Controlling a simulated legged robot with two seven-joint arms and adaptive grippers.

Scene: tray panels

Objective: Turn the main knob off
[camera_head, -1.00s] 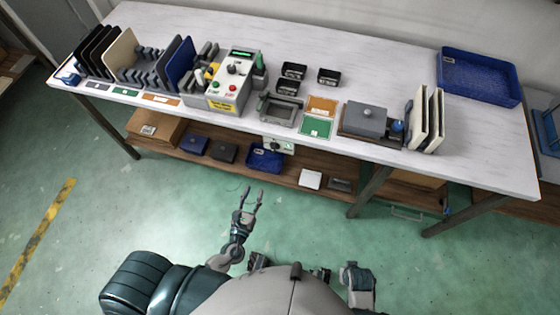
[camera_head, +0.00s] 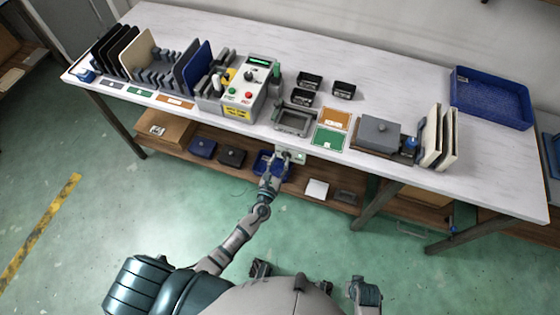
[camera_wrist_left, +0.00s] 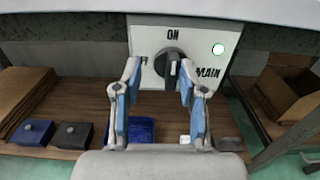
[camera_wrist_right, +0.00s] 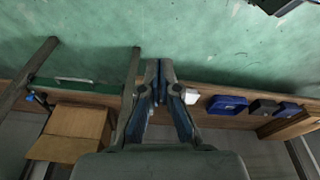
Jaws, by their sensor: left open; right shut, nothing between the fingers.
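The main knob (camera_wrist_left: 172,69) is a dark round knob with an upright handle bearing a pale mark. It sits on a white panel (camera_wrist_left: 150,32) marked ON above and MAIN at right, with a pale, green-rimmed lamp (camera_wrist_left: 218,49). In the head view the panel (camera_head: 299,157) hangs under the table's front edge, partly behind my left gripper (camera_head: 286,154). In the left wrist view my open left gripper (camera_wrist_left: 159,72) has one finger to each side of the knob; contact cannot be told. My right gripper (camera_wrist_right: 158,68) is shut and empty, away from the panel.
The white tabletop (camera_head: 400,105) above carries a control box (camera_head: 240,99), trays and upright boards. The wooden shelf (camera_head: 335,199) below holds a blue bin (camera_wrist_left: 141,131), small boxes and a cardboard box (camera_wrist_left: 290,95). A table leg (camera_head: 375,206) stands right of the panel.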

